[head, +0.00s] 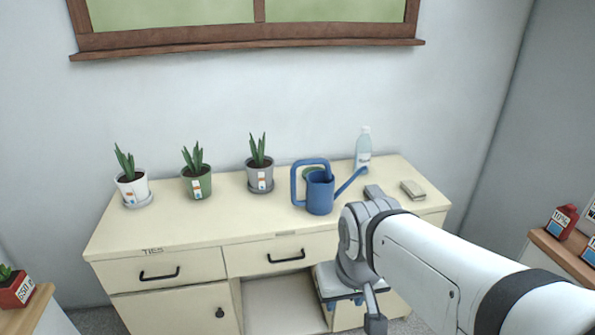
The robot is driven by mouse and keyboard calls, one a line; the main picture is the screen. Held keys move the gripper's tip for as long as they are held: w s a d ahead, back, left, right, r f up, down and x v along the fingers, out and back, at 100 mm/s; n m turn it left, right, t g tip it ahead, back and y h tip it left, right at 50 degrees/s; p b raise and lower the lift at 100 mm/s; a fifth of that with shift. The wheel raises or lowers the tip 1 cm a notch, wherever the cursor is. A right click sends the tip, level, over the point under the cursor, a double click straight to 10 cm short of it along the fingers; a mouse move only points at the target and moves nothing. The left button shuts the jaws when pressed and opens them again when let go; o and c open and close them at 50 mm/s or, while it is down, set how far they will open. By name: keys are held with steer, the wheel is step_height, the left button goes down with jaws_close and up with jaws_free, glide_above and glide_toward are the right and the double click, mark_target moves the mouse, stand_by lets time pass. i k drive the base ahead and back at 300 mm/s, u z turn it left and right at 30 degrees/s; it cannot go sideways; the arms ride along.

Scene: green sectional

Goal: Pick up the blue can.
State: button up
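The blue can is a blue watering can (320,192) with a loop handle on its left and a spout pointing up to the right. It stands upright on the cream desk (225,220), right of the middle. My gripper (358,250) is at the end of my white arm, in front of the desk and just below and right of the can in the picture. I see no contact between them.
Potted plants in white (133,190), green (196,183) and grey (260,178) pots stand left of the can. A clear bottle (363,148) stands behind it, near the spout. The desk's front left is clear.

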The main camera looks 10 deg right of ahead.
mark_target(321, 196)
steer(key=z, duration=1.7)
steer(key=k, duration=1.6)
steer(key=u, duration=1.55)
steer(key=i, duration=2.05)
steer(key=u, duration=0.1)
